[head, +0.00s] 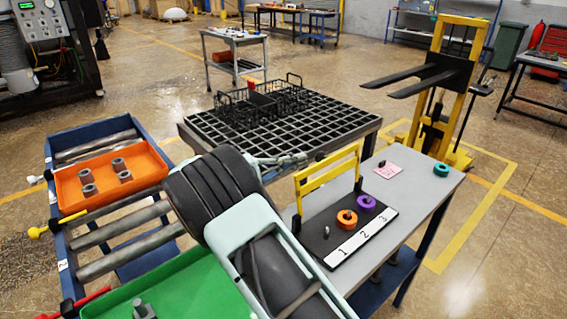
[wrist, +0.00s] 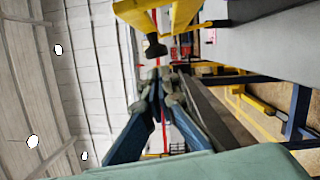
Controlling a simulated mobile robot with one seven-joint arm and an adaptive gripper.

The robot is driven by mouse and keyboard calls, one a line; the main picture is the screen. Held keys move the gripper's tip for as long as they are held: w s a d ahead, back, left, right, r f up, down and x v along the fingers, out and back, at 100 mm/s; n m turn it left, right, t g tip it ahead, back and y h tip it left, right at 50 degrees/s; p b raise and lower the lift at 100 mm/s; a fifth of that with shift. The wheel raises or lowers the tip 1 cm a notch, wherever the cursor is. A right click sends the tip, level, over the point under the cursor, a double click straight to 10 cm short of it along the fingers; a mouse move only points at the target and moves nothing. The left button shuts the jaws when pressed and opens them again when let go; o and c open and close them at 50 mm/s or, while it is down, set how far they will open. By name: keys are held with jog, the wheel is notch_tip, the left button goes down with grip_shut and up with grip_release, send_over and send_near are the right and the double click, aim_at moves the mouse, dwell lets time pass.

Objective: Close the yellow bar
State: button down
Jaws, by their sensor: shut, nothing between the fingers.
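The yellow bar (head: 328,176) is raised above a black board (head: 322,230) on the grey table, standing on dark posts at the board's back edge. In the wrist view the yellow bar (wrist: 137,14) shows at the top edge, with a black knob below it. The board carries an orange ring (head: 346,219), a purple ring (head: 366,203), a bare peg and a white strip marked 1, 2, 3. My gripper (head: 300,158) is shut and empty, behind and left of the bar's upper edge. Its closed fingers (wrist: 165,78) show in the wrist view, apart from the bar.
A pink note (head: 388,170) and a green ring (head: 441,170) lie on the grey table (head: 415,190). A black grid table (head: 340,119) with wire baskets stands behind. A roller cart with an orange tray (head: 75,197) is left; a yellow lifter (head: 450,80) is right.

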jog(key=shift+x, duration=1.55)
